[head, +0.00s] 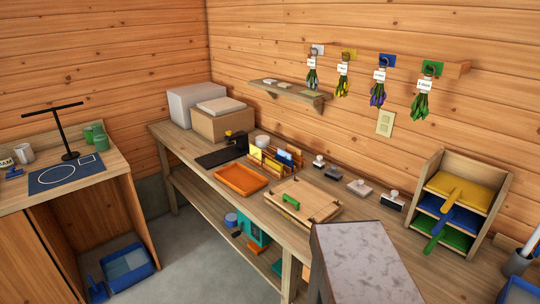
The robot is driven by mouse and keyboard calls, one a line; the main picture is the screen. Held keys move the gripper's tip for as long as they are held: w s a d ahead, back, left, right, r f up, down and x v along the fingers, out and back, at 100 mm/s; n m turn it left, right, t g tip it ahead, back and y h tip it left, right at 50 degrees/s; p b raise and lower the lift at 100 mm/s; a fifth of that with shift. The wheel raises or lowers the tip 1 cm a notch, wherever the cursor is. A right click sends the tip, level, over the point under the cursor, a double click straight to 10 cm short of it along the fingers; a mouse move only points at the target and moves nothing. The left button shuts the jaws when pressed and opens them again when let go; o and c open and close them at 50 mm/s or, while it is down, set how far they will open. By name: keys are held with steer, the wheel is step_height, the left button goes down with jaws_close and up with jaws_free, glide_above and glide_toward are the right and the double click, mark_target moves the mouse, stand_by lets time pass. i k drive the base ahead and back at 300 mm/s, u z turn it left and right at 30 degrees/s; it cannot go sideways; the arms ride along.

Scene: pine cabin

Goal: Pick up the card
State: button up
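I cannot tell for certain which item is the card. A wooden rack (272,168) on the long bench holds several upright card-like pieces in yellow, orange and blue, including a yellow one (256,154). My gripper is not in view.
The long bench (215,170) also bears an orange tray (240,180), a wooden board with a green handle (290,201), several stamps and a sorter with coloured scoops (463,195). A grey-topped block (365,265) stands in front. Floor at lower left centre is clear.

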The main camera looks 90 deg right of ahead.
mark_target(255, 151)
steer(key=u, duration=0.25)
steer(key=k, duration=0.4)
steer(key=z, duration=1.9)
steer(key=i, duration=0.95)
steer(key=z, duration=0.1)
steer(key=k, duration=0.3)
